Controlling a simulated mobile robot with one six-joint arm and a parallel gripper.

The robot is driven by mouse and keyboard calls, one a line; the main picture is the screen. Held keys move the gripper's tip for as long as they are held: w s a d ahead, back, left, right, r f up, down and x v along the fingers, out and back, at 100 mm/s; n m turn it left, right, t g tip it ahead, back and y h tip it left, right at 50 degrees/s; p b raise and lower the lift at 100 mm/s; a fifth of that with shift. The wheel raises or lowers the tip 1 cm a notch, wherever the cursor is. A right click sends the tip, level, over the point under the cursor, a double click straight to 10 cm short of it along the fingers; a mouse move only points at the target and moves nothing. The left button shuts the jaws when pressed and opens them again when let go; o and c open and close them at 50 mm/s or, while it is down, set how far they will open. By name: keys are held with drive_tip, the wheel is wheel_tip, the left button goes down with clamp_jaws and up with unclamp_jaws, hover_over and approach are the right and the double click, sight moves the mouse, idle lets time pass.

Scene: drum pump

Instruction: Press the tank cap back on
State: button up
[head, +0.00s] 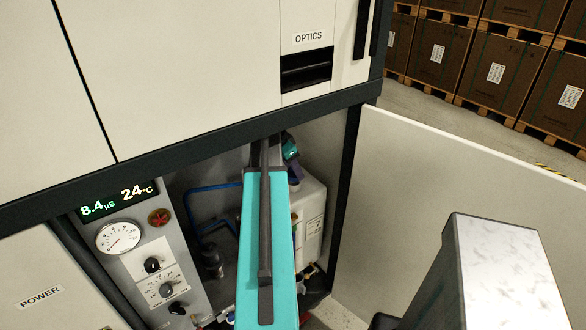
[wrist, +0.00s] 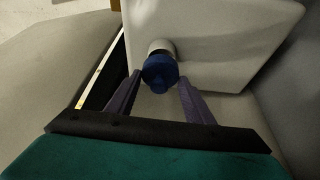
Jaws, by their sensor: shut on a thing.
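The white tank (head: 313,205) stands inside the open lower compartment in the head view. In the wrist view, the tank (wrist: 215,45) fills the upper part, with its pale round neck (wrist: 160,46) pointing toward the camera. The blue cap (wrist: 159,72) lies in line with the neck and covers its near end. I cannot tell whether it is seated or just in front. My gripper (wrist: 160,80) is shut on the cap, one dark finger on each side. In the head view my arm hides much of the compartment, and the cap cannot be made out.
The cabinet's lower edge (head: 200,148) runs above the compartment. An open white door (head: 440,185) stands to the right. A control panel (head: 150,250) with gauge and knobs is at left. Blue tubing (head: 205,190) and pump parts sit left of my arm.

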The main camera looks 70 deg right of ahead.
sight(292, 173)
drive_tip(key=shift+f+b, duration=0.55)
drive_tip(key=shift+f, duration=0.55)
drive_tip(key=shift+f+b, duration=0.3)
drive_tip(key=shift+f, duration=0.4)
idle(3.0)
drive_tip(key=o, duration=1.1)
drive_tip(key=shift+o, duration=0.5)
drive_tip(key=o, duration=0.4)
drive_tip(key=shift+r, duration=0.1)
drive_tip(key=shift+r+p, duration=1.65)
drive_tip(key=shift+r, duration=1.25)
